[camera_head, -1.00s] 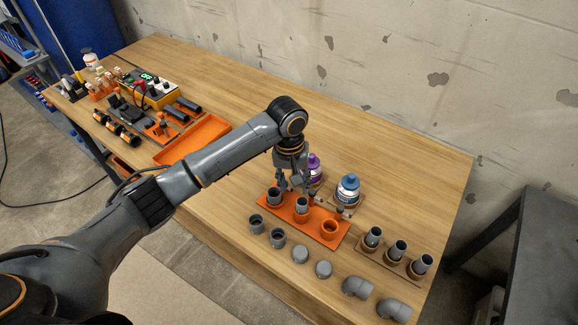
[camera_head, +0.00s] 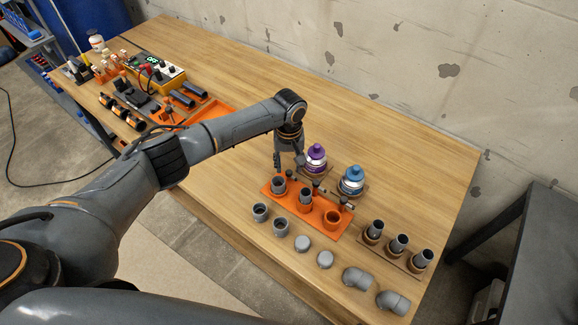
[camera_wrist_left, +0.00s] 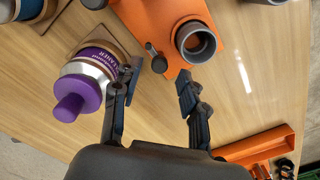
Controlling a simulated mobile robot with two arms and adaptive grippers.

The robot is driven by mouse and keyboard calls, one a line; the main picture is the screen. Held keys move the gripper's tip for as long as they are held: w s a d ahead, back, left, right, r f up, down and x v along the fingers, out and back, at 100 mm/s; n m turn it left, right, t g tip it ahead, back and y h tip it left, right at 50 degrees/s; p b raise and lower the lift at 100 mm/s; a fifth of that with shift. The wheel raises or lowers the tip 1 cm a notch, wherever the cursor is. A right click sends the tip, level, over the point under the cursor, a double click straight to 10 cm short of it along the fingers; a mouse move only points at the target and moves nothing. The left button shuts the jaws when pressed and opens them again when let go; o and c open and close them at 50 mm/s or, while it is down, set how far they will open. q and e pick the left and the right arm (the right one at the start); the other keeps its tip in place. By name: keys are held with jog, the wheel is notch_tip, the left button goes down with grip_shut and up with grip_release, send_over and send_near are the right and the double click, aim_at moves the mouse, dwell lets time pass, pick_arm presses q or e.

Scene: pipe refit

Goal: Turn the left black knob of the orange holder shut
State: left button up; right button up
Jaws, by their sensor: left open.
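The orange holder (camera_head: 317,226) stands on the wooden table. Grey pipe fittings stand in its left and middle sockets; its right socket is empty. Small black knobs sit along its back edge. In the left wrist view the left black knob (camera_wrist_left: 159,64) is beside the end socket with its grey fitting (camera_wrist_left: 195,42). My left gripper (camera_head: 288,161) is open and empty above the holder's left end. In the left wrist view its fingertips (camera_wrist_left: 157,76) are spread on either side of the line to the knob, apparently clear of it. The left knob is hard to make out in the head view. My right gripper is out of view.
A purple-capped bottle (camera_head: 316,156) stands close behind the holder, near one finger in the wrist view. A blue-capped bottle (camera_head: 351,181) is to its right. Loose grey fittings (camera_head: 303,244) lie in front. A rack of pipes (camera_head: 397,244) stands right. An orange tray (camera_head: 213,112) lies left.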

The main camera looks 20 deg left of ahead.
pick_arm(q)
jog(key=shift+f, duration=1.05)
grip_shut()
